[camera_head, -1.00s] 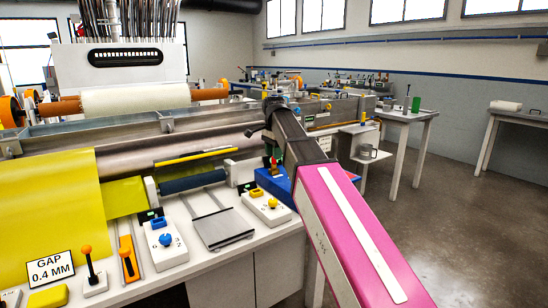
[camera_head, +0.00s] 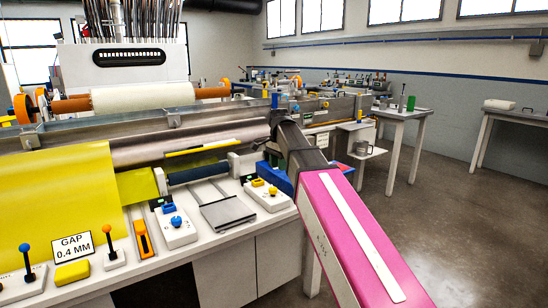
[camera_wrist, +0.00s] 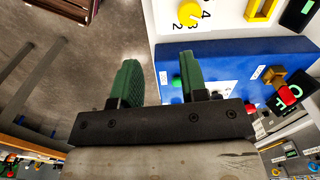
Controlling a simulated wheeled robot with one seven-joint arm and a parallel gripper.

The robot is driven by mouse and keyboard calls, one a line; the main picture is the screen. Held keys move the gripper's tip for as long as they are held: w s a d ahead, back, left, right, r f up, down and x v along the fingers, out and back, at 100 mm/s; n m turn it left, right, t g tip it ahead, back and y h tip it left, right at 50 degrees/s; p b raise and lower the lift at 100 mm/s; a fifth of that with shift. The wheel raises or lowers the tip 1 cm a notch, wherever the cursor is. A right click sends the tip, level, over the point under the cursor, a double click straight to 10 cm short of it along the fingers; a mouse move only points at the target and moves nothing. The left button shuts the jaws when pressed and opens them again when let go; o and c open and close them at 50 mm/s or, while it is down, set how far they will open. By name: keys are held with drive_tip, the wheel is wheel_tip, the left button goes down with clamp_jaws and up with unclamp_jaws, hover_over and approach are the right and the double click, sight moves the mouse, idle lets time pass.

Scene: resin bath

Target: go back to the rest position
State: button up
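My gripper (camera_wrist: 157,75) shows in the wrist view with its two green fingers spread apart and nothing between them. It is above the edge of a blue control box (camera_wrist: 225,62), with grey floor under the left finger. The box carries a green button (camera_wrist: 176,84), a red-tipped lever (camera_wrist: 287,92) and a small display. In the head view the blue box (camera_head: 283,181) is partly hidden by my pink arm, and I cannot make out the gripper's fingers there.
The machine bench (camera_head: 200,254) fills the left, with a yellow sheet (camera_head: 60,190), a white dial box (camera_head: 177,228), a grey plate (camera_head: 227,212) and a sign reading GAP 0.4 MM (camera_head: 76,247). A side table (camera_head: 404,115) stands beyond. Floor at the right is open.

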drive_tip(key=s+d+f+n, duration=0.3)
drive_tip(key=s+d+f, duration=0.2)
drive_tip(key=f, duration=0.7)
drive_tip(key=s+d+f+n, duration=0.3)
drive_tip(key=s+d+f, duration=0.3)
drive_tip(key=f, duration=0.5)
drive_tip(key=s+d+f+n, duration=0.4)
drive_tip(key=s+d+f, duration=0.2)
drive_tip(key=f, duration=0.6)
drive_tip(key=shift+s+d+f, duration=0.15)
drive_tip(key=shift+s+f, duration=0.15)
drive_tip(key=shift+s, duration=0.3)
